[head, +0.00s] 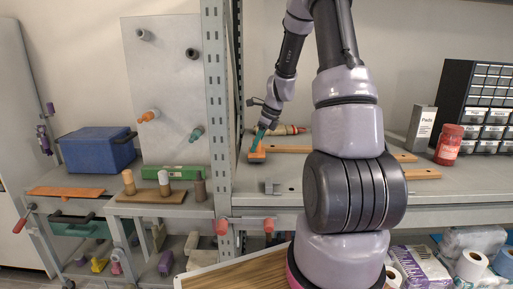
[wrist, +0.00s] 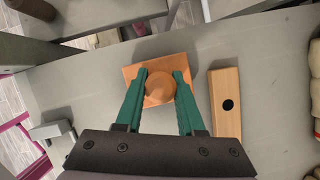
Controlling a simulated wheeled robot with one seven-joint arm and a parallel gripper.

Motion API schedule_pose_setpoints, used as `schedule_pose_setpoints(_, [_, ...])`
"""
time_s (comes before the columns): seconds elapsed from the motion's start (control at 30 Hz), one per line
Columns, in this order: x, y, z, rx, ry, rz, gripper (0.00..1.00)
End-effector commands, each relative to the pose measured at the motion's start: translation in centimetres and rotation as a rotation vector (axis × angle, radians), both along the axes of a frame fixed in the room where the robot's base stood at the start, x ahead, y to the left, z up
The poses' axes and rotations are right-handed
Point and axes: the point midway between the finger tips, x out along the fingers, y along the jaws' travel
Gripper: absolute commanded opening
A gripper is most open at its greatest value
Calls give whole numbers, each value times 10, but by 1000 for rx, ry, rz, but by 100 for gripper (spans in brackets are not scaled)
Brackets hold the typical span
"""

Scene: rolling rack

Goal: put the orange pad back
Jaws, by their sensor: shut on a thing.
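The orange pad (wrist: 130,72) is a flat square block with a round knob (wrist: 158,88) on top. In the wrist view the green fingers of my gripper (wrist: 160,78) stand on both sides of the knob, shut on it. In the head view the pad (head: 257,156) is at the left end of the grey shelf, beside the metal upright, with my gripper (head: 262,138) above it. I cannot tell whether the pad touches the shelf. A grey box (head: 421,128) labelled "Pads" stands at the right on the shelf.
A wooden bar with a dark hole (wrist: 228,115) lies just right of the pad. A small grey bracket (head: 271,187) sits near the shelf's front edge. The perforated upright (head: 217,100) is close on the left. A red jar (head: 449,147) and drawer cabinet (head: 490,105) stand far right.

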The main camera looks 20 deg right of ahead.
Motion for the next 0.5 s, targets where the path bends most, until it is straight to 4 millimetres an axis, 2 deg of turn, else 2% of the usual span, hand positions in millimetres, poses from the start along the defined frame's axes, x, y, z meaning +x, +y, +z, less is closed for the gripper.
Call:
schedule_pose_setpoints(0.1, [0, 0, -10, 0, 0, 1, 0])
schedule_pose_setpoints(0.47, [0, 0, -13, 0, -1, 0, 0])
schedule_pose_setpoints(0.5, [0, 0, -13, 0, -2, 1, 49])
